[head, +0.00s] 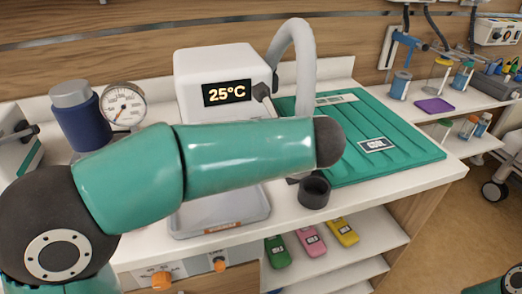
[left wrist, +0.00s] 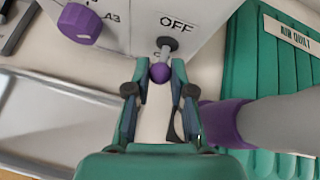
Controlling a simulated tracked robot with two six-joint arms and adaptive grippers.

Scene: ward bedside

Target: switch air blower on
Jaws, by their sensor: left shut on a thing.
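The air blower (head: 210,75) is a white box at the back of the counter in the head view, with a lit display reading 25°C. In the left wrist view, its toggle switch (left wrist: 166,47) has a grey lever with a purple ball tip. The word OFF shows above the lever; a label below it is mostly covered. My left gripper (left wrist: 158,78) is shut on the switch lever, its fingertips on either side of the ball. In the head view my left arm hides much of the blower's lower front, and the gripper cannot be made out. My right gripper is not seen.
A grey hose (head: 294,50) arches beside the blower; its purple collar (left wrist: 225,122) is close right of my left gripper. A green quilt (head: 405,150) lies at right. A purple dial (left wrist: 80,23) is left of the switch. A grey tray (head: 220,223) sits in front.

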